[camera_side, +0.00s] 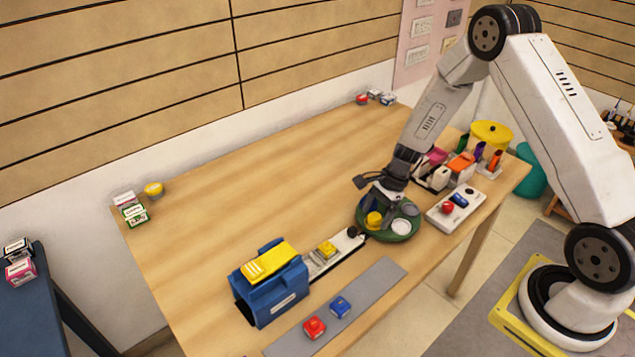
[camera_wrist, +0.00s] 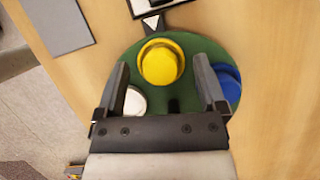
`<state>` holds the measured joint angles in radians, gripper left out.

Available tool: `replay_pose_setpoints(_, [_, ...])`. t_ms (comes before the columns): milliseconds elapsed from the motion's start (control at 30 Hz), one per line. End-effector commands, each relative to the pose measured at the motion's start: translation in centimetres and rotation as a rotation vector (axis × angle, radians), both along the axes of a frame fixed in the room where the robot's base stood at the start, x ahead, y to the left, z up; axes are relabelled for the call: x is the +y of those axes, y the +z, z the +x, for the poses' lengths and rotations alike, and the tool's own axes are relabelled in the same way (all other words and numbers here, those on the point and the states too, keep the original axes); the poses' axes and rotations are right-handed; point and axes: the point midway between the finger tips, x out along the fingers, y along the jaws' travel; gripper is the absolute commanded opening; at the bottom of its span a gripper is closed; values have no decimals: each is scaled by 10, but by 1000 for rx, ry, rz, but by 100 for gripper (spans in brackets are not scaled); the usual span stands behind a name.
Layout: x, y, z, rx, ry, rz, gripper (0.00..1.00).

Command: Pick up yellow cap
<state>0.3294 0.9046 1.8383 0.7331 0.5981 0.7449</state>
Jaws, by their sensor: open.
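A yellow cap (camera_side: 374,220) sits on a round green tray (camera_side: 402,236) on the wooden table. In the wrist view the yellow cap (camera_wrist: 160,63) lies just ahead of my gripper (camera_wrist: 161,80), centred between its two fingers. The fingers are spread apart, with nothing held. My gripper (camera_side: 378,190) is above the tray in the side view. A white cap (camera_wrist: 135,102) and a blue cap (camera_wrist: 229,83) also lie on the green tray (camera_wrist: 193,42), beside the left and right fingers. Whether the fingertips are level with the yellow cap I cannot tell.
A blue machine (camera_side: 272,286) with a yellow top and a white conveyor (camera_side: 325,258) stands left of the tray. A grey strip (camera_side: 375,290) holds red and blue blocks. A control box (camera_side: 456,208) stands right. The table's back left is mostly clear.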

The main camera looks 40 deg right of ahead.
Motion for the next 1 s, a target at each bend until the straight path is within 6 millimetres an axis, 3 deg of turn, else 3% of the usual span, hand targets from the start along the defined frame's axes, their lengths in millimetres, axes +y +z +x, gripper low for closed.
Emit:
replay_pose_setpoints(567, [1, -3, 0, -1, 0, 0, 90])
replay_pose_setpoints(833, [1, -2, 0, -1, 0, 0, 4])
replay_pose_setpoints(867, [1, -2, 0, -1, 0, 0, 0])
replay_pose_setpoints(1000, [1, -2, 0, 0, 0, 0, 0])
